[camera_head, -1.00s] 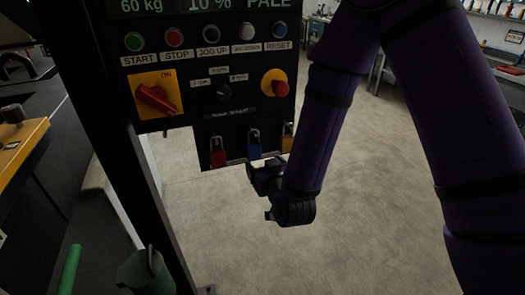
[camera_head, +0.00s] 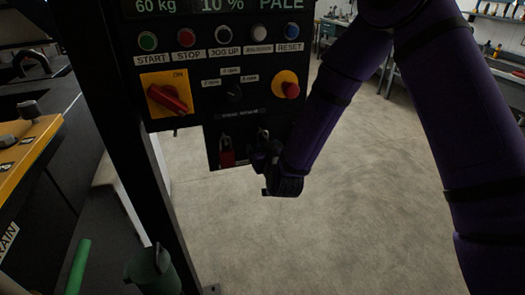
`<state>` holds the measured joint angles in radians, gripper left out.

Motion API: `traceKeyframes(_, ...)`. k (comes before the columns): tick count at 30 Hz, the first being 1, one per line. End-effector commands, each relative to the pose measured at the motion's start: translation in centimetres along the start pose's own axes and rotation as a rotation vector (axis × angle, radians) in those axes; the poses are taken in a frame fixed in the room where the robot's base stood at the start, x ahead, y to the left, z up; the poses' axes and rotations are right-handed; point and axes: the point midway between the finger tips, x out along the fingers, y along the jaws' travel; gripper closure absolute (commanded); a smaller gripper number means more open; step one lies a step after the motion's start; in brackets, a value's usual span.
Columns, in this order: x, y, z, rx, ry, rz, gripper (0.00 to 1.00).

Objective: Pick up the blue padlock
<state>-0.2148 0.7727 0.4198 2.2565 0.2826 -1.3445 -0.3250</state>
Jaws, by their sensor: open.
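The blue padlock (camera_head: 263,134) hangs on the lower black plate of the control panel. Only its shackle shows above my gripper, and its body is hidden. My gripper (camera_head: 262,157) is in front of that body, at the lower right of the plate. Its jaws are open, but the fingertips are dark and small, so I cannot tell whether they touch the padlock or stand around it. The red padlock (camera_head: 227,156) hangs just to the left of my gripper.
Above are a red rotary switch (camera_head: 168,98) on a yellow plate, a red knob (camera_head: 290,89) and a row of buttons. A dark post (camera_head: 130,150) stands at the left, with a green canister (camera_head: 152,270) below. The floor right of the panel is clear.

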Motion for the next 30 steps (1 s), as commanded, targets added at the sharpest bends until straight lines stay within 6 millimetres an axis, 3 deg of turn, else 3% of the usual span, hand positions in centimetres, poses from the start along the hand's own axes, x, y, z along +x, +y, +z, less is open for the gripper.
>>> traceKeyframes(10, 0.69, -0.02, 0.03, 0.000, -0.001, 0.000, 0.26)
traceKeyframes(17, 0.67, -0.02, 0.02, 0.000, -0.001, 0.000, 0.79)
traceKeyframes(30, 0.97, 0.14, -0.44, 0.000, 0.002, 0.000, 0.80)
